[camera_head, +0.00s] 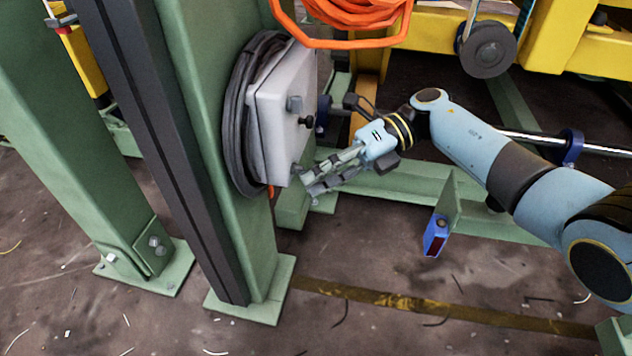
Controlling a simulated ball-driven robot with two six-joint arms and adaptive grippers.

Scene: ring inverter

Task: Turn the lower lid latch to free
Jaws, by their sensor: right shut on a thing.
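A light grey box with a lid (272,125) is mounted on a green post. A dark knob-like latch (294,103) sits on the upper part of its face. The lower lid latch (297,170) is a small grey piece near the bottom edge of the box. My right gripper (308,181) reaches in from the right with its fingertips at the lower latch and is shut on it. The fingers partly hide the latch, so its exact turn is hard to tell. My left gripper is not in view.
A dark cable coil (236,125) hangs behind the box. An orange hose (345,14) hangs above it. Green posts (85,130) stand at the left. A green beam (410,188) runs behind my right arm. A blue device (435,236) is below the arm.

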